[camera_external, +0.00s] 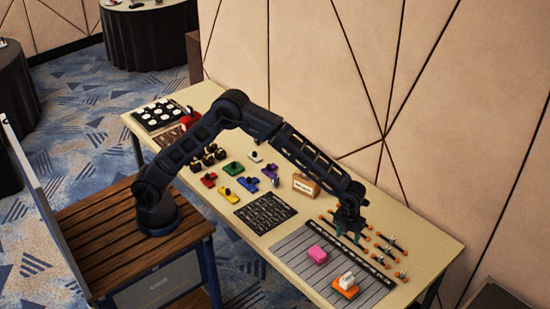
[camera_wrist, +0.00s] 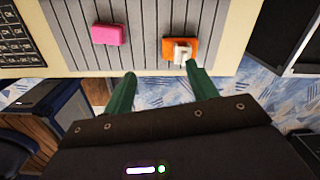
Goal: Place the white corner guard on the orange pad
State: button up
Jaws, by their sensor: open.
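The white corner guard (camera_external: 346,280) rests on the orange pad (camera_external: 343,291) on the grey slatted mat (camera_external: 291,255), near the table's front right. In the wrist view the white corner guard (camera_wrist: 182,50) sits on the right part of the orange pad (camera_wrist: 169,46). My gripper (camera_external: 349,233) is open and empty, above the mat's far side and apart from the guard. Its two green fingers (camera_wrist: 160,82) are spread in the wrist view, with nothing between them.
A pink block (camera_external: 317,254) lies on the mat left of the orange pad. Several dark rods with orange ends (camera_external: 390,242) lie at the right. A black keypad-like panel (camera_external: 265,212), a cardboard box (camera_external: 306,185) and coloured pieces (camera_external: 233,169) stand farther left.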

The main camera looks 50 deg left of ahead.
jog(key=w+a+r+n+t, duration=0.1)
jog(key=w+a+r+n, duration=0.25)
jog(key=a+r, duration=0.6)
jog(key=w+a+r+n, duration=0.3)
jog(key=a+r+n, duration=0.25)
jog(key=a, duration=0.75)
jog(key=s+a+r+n+t, duration=0.1)
jog(key=a+r+n, duration=0.25)
jog(key=a, duration=0.55)
jog(key=s+a+r+n, duration=0.1)
jog(key=a+r+n, duration=0.25)
jog(key=a, duration=0.45)
jog(key=s+a+r+n+t, duration=0.1)
jog(key=s+a+n, duration=0.6)
jog(key=a, duration=0.5)
jog(key=s+a+r+n+t, duration=0.15)
jog(key=s+a+n, duration=0.35)
jog(key=s+a, duration=0.55)
jog(key=s+a+f+n, duration=0.3)
jog(key=s+a+n, duration=0.2)
jog(key=s+a, duration=0.1)
jog(key=shift+s+a, duration=0.3)
jog(key=shift+s, duration=0.05)
